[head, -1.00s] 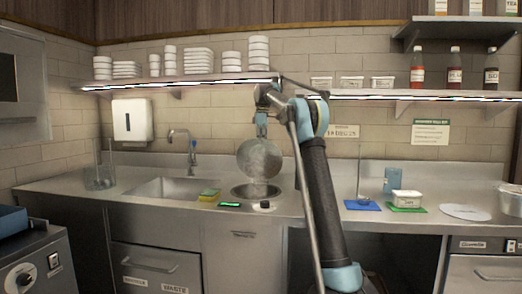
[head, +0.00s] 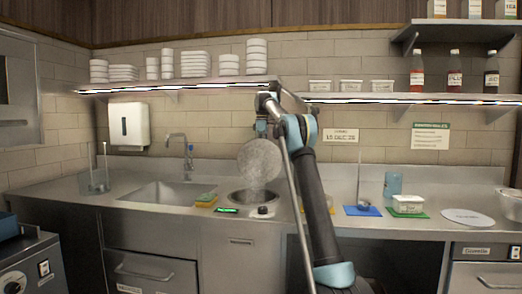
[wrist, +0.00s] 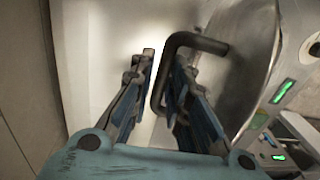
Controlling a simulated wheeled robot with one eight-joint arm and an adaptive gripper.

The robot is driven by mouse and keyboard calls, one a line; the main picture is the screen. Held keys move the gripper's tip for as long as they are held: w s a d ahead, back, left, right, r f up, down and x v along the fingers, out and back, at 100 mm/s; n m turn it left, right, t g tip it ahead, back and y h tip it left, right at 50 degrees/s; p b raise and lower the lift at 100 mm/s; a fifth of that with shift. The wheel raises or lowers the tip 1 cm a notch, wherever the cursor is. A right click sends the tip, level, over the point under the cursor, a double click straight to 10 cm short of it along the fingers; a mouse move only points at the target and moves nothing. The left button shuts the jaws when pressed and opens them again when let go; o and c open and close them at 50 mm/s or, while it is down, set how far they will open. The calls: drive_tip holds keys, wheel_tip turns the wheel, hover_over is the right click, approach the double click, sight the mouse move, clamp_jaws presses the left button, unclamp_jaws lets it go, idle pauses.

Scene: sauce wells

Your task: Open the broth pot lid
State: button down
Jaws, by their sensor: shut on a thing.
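The round metal lid (head: 260,160) is off the broth pot (head: 240,197) and stands nearly on edge above it, its broad face toward the head camera. The pot, a round well in the counter, is open, with steam over it. My gripper (head: 261,127) is at the top of the lid. In the wrist view, my gripper (wrist: 165,58) is shut on the lid's dark bar handle (wrist: 200,42), one leg of it between the fingers. The lid's metal face (wrist: 240,75) shows beside the handle. The pot's inside is mostly hidden by steam.
A sink (head: 165,193) and a sponge (head: 206,200) are left of the pot. A small control with a green display (head: 228,210) sits in front. To the right are a blue mat (head: 350,211) and a white tub (head: 407,203). A shelf (head: 190,84) hangs above.

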drive_tip(key=shift+w+d+f, duration=0.1)
drive_tip(key=shift+w+d, duration=0.15)
drive_tip(key=shift+w, duration=0.1)
drive_tip(key=shift+d, duration=0.1)
drive_tip(key=shift+w+f, duration=0.1)
drive_tip(key=shift+w, duration=0.05)
drive_tip(key=c, duration=1.7)
unclamp_jaws()
drive_tip(key=shift+w+d+f, duration=0.1)
drive_tip(key=shift+w, duration=0.05)
drive_tip(key=o, duration=0.6)
drive_tip(key=shift+w+d+f, duration=0.1)
drive_tip(key=shift+w+f, duration=0.9)
drive_tip(key=shift+f, duration=0.05)
drive_tip(key=shift+o, duration=0.3)
drive_tip(key=shift+s+r, duration=0.2)
drive_tip(key=shift+s+a+r, duration=0.25)
drive_tip(key=shift+s+r, duration=0.2)
drive_tip(key=c, duration=0.6)
drive_tip(key=shift+s+r, duration=0.1)
